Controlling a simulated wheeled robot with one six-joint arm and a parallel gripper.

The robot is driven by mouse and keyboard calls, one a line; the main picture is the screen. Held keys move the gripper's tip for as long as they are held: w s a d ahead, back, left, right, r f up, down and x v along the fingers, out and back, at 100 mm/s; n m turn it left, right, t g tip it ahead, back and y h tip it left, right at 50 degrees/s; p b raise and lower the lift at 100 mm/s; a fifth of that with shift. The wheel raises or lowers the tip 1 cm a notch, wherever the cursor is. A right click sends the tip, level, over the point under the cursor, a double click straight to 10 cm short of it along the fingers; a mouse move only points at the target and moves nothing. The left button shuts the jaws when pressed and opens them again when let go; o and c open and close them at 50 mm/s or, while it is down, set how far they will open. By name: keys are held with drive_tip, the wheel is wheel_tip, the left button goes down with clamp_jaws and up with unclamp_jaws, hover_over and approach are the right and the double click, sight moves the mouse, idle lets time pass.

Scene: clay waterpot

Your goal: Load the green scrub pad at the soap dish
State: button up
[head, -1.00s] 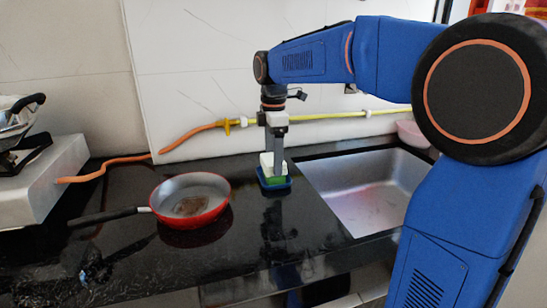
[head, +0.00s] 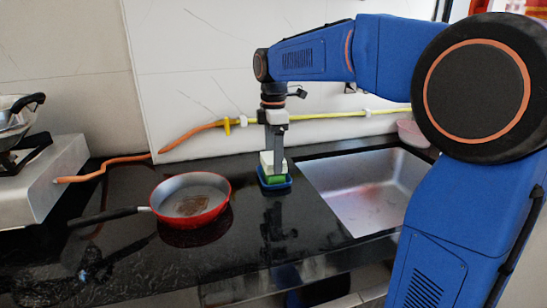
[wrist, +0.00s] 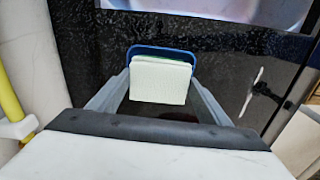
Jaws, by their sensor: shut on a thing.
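The blue soap dish (head: 289,183) sits on the black counter just left of the sink, with a green scrub pad (head: 277,180) low in it. A pale block-like part (head: 265,160) shows above the green. In the wrist view the pale face (wrist: 160,82) lies between the fingers, with a thin green edge and the blue dish rim (wrist: 162,48) beyond. I cannot tell whether pale and green are one piece. My gripper (head: 277,172) points straight down over the dish and is shut on the pad. Its fingers hide part of it.
A red pan (head: 205,222) with a dark handle stands to the left on the counter. The metal sink (head: 370,190) lies to the right. A yellow and orange hose (head: 330,116) runs along the wall behind. A stove (head: 45,165) stands far left.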

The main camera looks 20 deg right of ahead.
drive_tip(key=shift+r, duration=3.2)
drive_tip(key=shift+s, duration=0.1)
